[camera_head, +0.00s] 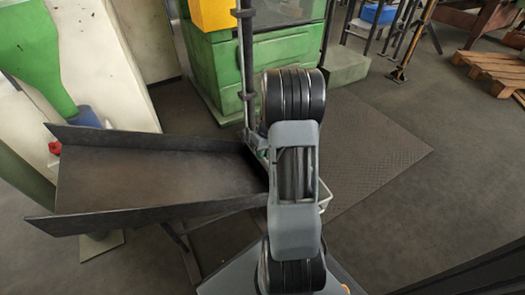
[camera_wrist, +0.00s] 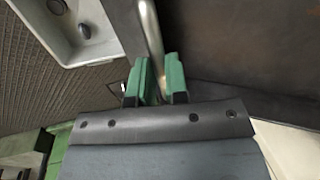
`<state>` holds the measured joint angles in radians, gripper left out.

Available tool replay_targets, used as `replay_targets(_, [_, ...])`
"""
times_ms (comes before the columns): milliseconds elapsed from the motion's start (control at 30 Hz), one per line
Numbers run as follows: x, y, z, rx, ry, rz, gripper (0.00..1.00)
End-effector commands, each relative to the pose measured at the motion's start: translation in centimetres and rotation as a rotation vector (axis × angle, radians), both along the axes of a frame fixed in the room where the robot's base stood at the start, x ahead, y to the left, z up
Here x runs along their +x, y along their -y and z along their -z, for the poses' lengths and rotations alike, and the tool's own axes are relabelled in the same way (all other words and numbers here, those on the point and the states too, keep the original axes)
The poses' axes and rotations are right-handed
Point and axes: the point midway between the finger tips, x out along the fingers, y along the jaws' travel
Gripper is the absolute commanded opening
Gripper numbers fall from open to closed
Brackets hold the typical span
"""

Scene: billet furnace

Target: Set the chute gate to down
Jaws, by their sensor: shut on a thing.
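The chute (camera_head: 150,175) is a dark metal trough at the left of the head view, its near end running behind my arm. A pale, bent metal bar (camera_wrist: 151,35), which looks like the gate's handle, runs down between the green fingers of my gripper (camera_wrist: 158,75) in the wrist view. The fingers are shut on this bar. In the head view my grey and black arm hides most of the gripper and the chute end. The gate plate is not clearly seen, so I cannot tell its position.
A green machine (camera_head: 275,60) with a yellow part stands behind the chute. A dark upright post (camera_head: 246,65) rises close to my arm. A red knob (camera_head: 55,147) shows beside the chute's far end. Open floor with a textured mat (camera_head: 370,160) lies to the right.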

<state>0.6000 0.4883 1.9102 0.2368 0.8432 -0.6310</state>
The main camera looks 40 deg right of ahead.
Motion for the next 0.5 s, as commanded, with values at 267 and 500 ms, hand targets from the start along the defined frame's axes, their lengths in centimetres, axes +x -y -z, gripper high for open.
replay_targets(267, [-0.09, -0.08, 0.43, 0.002, -0.004, 0.0, 0.31])
replay_targets(500, [-0.07, -0.05, 0.29, 0.001, -0.003, 0.0, 0.4])
